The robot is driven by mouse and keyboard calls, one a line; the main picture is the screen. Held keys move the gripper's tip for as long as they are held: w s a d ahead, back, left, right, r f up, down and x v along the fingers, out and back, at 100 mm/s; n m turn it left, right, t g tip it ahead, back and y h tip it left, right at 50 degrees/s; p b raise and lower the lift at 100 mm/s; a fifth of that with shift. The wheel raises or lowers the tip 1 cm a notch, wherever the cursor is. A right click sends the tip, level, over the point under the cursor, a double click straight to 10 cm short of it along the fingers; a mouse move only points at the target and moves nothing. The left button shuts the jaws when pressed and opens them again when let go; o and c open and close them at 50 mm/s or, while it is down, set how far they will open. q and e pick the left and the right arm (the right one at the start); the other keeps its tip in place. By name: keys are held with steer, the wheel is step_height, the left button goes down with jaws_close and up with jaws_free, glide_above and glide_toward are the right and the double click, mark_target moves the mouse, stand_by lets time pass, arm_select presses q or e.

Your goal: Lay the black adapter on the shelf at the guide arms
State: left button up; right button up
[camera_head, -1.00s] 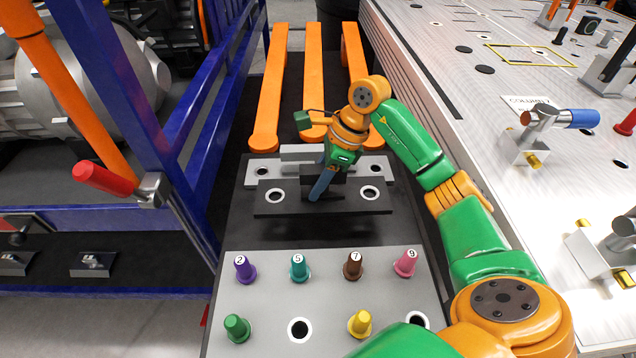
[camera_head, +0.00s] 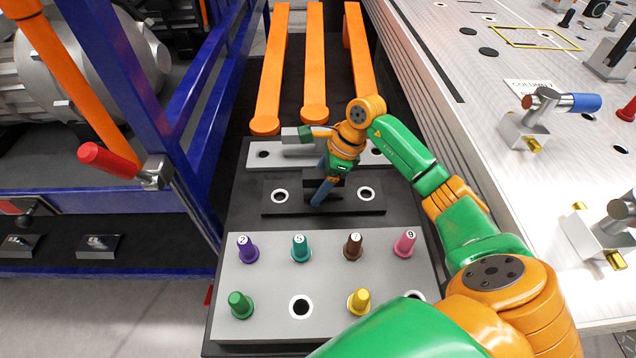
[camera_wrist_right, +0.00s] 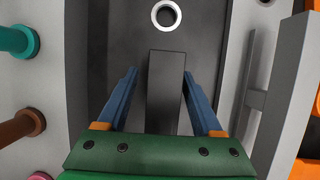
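The black adapter (camera_head: 283,208) is a dark plate with a white-ringed hole near each end and a raised block in the middle. It appears to lie flat on the dark shelf (camera_head: 240,222), in front of the grey holed plate (camera_head: 262,147) near the orange guide arms (camera_head: 314,70). My right gripper (camera_head: 317,203) points down at its middle. In the right wrist view the blue fingers of my right gripper (camera_wrist_right: 160,75) stand either side of the block (camera_wrist_right: 166,95), with a gap visible on the left. Contact on the right is unclear. My left gripper is out of view.
A grey peg plate (camera_head: 330,265) with several coloured pegs stands in front of the adapter. A blue frame (camera_head: 190,110) rises on the left. A light worktable (camera_head: 470,90) with tools and fixtures lies on the right, beyond my right arm.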

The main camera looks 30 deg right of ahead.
steer(key=v, duration=1.2)
